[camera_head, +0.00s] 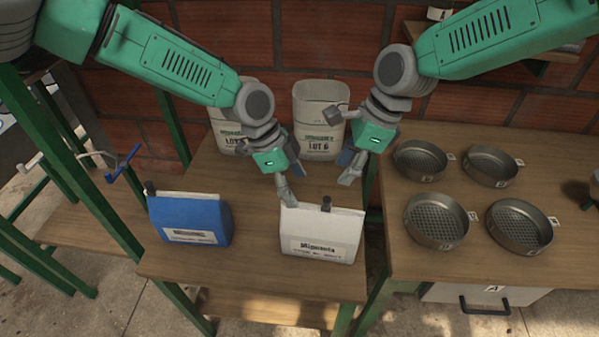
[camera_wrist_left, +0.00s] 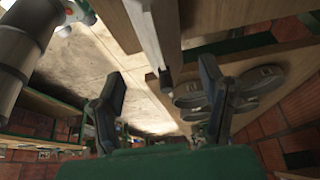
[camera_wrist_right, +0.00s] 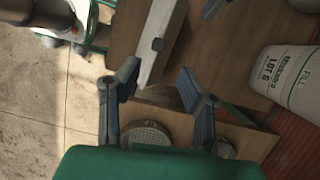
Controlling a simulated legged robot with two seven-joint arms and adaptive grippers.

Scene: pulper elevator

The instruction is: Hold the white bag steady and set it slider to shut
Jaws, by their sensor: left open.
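The white bag (camera_head: 322,238) stands upright at the front right of the wooden table. Its dark slider (camera_head: 326,204) sits on the top edge, around the middle or a little right of it. In the left wrist view the slider (camera_wrist_left: 165,78) lies between my fingers but beyond them. My left gripper (camera_head: 291,182) is open, just behind and above the bag's left top corner; contact cannot be told. My right gripper (camera_head: 349,168) is open and empty, behind and above the bag's right side. In the right wrist view the bag's top (camera_wrist_right: 157,60) lies beyond the fingers.
A blue bag (camera_head: 190,222) with a dark slider at its left end stands to the left. Two white tubs (camera_head: 318,125) stand at the back by the brick wall. Several round sieves (camera_head: 437,222) rest on the right-hand table (camera_head: 400,265). Bare wood separates the bags.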

